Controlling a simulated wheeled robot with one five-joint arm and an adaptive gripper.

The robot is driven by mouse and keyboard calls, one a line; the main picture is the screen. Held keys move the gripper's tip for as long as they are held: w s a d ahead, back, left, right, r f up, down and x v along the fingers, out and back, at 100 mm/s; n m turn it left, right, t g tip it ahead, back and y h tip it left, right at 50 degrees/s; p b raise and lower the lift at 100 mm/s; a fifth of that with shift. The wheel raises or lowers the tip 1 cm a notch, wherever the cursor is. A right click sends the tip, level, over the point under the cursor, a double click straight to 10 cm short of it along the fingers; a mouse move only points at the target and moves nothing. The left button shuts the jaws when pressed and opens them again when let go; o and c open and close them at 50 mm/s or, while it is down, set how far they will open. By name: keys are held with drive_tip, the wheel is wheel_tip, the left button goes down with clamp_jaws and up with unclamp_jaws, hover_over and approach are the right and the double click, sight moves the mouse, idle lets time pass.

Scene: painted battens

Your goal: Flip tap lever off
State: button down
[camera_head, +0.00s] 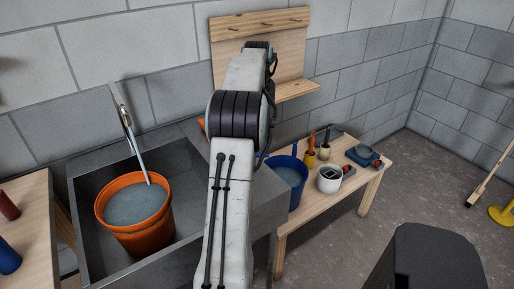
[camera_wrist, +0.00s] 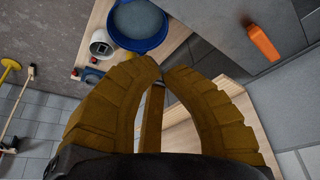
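A metal tap (camera_head: 126,117) stands at the back of a grey sink. A pale stream runs from it into an orange bucket (camera_head: 140,238) of water in the sink. In the wrist view an orange lever-like piece (camera_wrist: 262,42) sticks out from a grey surface at upper right, apart from my gripper. I cannot tell for certain that it is the tap lever. In the head view a bit of orange shows at the left edge of my arm. My gripper (camera_wrist: 164,72) has its brown fingertips almost together, with nothing visible held. My arm hides it in the head view.
A blue bucket (camera_head: 292,177) of water stands on a wooden bench (camera_head: 315,203) with a white pot (camera_head: 329,180) and small tools. A wooden pegboard with a shelf (camera_head: 298,90) is on the back wall. Another wooden table (camera_head: 38,232) stands at left.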

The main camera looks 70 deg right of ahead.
drive_tip(key=shift+a, duration=0.1)
drive_tip(key=p+x, duration=0.2)
drive_tip(key=x, duration=0.1)
drive_tip(key=a+p+x, duration=0.1)
drive_tip(key=p+x, duration=0.1)
drive_tip(key=x, duration=0.1)
drive_tip(key=a+p+x, duration=0.1)
drive_tip(key=p+x, duration=0.1)
drive_tip(key=x, duration=0.1)
drive_tip(key=shift+s+d+f, duration=0.1)
drive_tip(key=shift+s+f, duration=0.1)
drive_tip(key=shift+f, duration=0.25)
drive_tip(key=shift+s+a+f+p, duration=0.2)
drive_tip(key=shift+a+f+p, duration=0.15)
drive_tip(key=shift+a+p, duration=0.6)
